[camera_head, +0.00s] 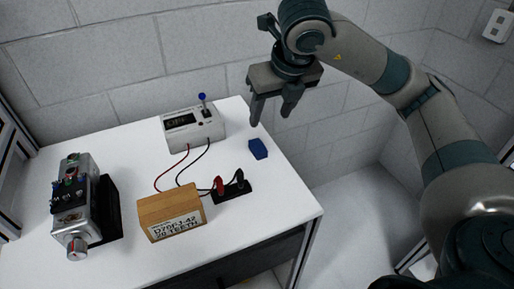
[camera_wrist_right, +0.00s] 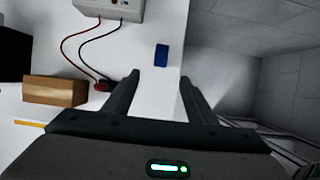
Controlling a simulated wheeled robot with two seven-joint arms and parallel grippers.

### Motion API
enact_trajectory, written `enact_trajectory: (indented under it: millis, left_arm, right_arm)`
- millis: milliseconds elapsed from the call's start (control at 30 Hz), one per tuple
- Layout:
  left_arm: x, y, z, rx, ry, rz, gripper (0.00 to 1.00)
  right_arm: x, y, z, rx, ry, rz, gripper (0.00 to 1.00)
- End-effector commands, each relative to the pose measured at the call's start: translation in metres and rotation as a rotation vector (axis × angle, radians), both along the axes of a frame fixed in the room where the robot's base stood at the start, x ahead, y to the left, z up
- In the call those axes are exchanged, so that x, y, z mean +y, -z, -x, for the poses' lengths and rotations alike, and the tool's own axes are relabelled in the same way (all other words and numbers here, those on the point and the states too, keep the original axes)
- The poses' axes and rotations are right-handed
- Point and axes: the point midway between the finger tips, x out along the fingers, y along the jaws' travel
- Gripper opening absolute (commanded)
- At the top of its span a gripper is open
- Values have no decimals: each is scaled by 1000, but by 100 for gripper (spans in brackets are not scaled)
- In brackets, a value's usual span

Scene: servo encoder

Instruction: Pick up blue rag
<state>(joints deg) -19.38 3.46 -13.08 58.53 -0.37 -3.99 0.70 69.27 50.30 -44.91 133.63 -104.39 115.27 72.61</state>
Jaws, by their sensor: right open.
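The blue rag (camera_head: 258,149) is a small folded dark-blue piece lying flat on the white table near its right edge. In the right wrist view the blue rag (camera_wrist_right: 161,55) shows beyond the fingertips, roughly in line with the gap between them. My right gripper (camera_head: 270,119) is open and empty, held above the table's right edge and apart from the rag. Its two spread fingers also show in the right wrist view (camera_wrist_right: 160,75). My left gripper is not in view.
A grey meter box (camera_head: 180,139) with wires to red and black clips (camera_head: 232,191) stands left of the rag. A wooden block (camera_head: 160,206) with a label and a metal servo device (camera_head: 75,200) are further left. The white table (camera_head: 285,205) is clear around the rag; a wall stands behind.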

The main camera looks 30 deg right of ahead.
Motion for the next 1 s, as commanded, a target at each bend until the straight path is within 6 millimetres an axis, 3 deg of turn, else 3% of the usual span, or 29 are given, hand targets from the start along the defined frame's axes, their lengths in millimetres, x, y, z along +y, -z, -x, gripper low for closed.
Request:
enact_trajectory:
  millis: [333,667,1000]
  left_arm:
    - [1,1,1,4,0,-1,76]
    - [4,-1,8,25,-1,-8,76]
    - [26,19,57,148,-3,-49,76]
  right_arm:
    - [1,13,-5,4,-3,-3,52]
    - [-1,55,-22,8,0,-3,52]
    - [-2,104,-43,6,-2,-2,52]
